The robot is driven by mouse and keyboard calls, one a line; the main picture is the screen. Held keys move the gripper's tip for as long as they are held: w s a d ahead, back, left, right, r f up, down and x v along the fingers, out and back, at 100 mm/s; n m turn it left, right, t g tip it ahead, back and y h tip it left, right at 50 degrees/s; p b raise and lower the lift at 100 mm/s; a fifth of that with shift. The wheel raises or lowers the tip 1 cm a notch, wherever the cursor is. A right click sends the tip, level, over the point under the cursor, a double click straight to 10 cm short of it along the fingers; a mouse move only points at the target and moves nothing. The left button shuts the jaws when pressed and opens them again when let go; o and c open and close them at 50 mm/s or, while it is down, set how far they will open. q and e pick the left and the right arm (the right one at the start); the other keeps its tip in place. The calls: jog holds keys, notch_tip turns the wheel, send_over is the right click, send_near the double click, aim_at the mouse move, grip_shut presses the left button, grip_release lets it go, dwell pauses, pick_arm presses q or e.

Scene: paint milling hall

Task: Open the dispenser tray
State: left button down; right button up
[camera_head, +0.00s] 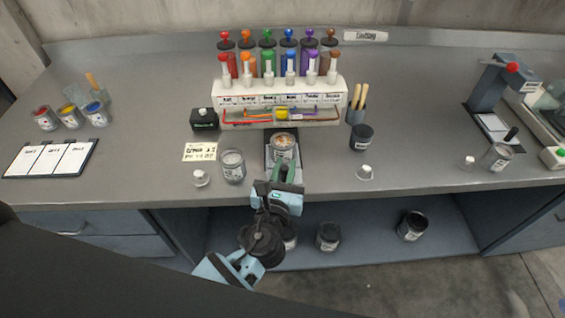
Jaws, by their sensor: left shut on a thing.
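The dispenser (240,116) is a white rack at the back middle of the bench, with coloured paint canisters along its top. Its dark grey tray (269,158) shows in front of it, reaching toward the bench's front edge. An open glass jar (284,148) with a label stands on the tray. My left gripper (287,177) is at the tray's front end and is shut on it; the arm and gripper hide the grip point and the tray's front edge. My right gripper is not in view.
A glass jar (232,166) and a white-capped item (200,177) stand left of the tray. Another white cap (365,173) and a dark jar (362,137) stand to its right. Several jars sit on the lower shelf (365,248).

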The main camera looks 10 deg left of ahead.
pick_arm(q)
jog(key=c, duration=1.3)
grip_release()
jog(key=shift+c, duration=0.2)
jog(key=shift+s, duration=0.1)
jog(key=s, duration=0.6)
jog(key=shift+s+f, duration=0.1)
jog(key=shift+s, duration=0.7)
